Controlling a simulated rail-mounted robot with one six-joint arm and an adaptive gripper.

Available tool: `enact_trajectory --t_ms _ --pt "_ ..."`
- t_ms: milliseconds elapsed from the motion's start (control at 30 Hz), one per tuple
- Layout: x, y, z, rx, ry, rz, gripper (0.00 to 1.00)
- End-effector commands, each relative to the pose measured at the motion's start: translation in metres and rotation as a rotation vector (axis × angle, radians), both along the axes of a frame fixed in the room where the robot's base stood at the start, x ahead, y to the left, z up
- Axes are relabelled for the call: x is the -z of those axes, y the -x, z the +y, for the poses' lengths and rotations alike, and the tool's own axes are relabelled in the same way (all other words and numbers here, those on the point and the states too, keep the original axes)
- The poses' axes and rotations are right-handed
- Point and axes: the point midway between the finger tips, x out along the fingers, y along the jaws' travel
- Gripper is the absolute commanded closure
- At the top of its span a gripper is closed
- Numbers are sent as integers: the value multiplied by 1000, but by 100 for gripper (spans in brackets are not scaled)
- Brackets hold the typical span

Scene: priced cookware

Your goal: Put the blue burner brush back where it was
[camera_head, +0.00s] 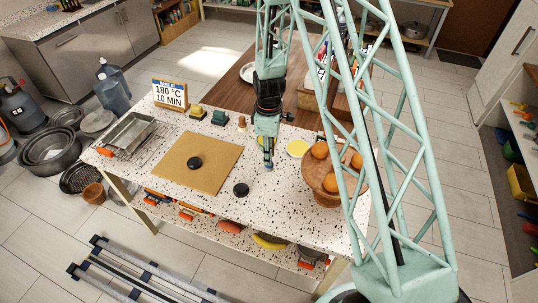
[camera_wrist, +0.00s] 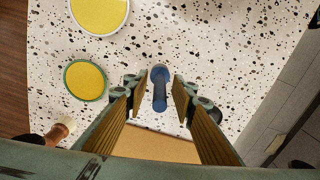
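The blue burner brush (camera_wrist: 160,90) shows in the wrist view between the two fingers of my gripper (camera_wrist: 160,100), over the speckled counter. Its round blue head is at the far end and its darker shaft comes toward the camera. A narrow gap shows on each side of it, so the fingers are open around it and not pressed on it. In the head view my gripper (camera_head: 267,155) points down low over the counter (camera_head: 225,215), between the tan board and the yellow disc.
A tan board (camera_head: 215,165) with a black puck (camera_head: 195,163) lies left; another black puck (camera_head: 241,189) is in front. A yellow disc (camera_head: 298,148) and a round wooden stand (camera_head: 322,180) with oranges are right. A sign (camera_head: 170,94) and metal tray (camera_head: 125,133) stand left.

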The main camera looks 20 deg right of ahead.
Motion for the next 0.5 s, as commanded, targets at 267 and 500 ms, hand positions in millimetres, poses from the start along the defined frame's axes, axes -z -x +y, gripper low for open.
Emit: enact_trajectory --t_ms 267,500 --pt "-12 0 0 0 0 -1 76" --pt "-33 -1 0 0 0 -2 76"
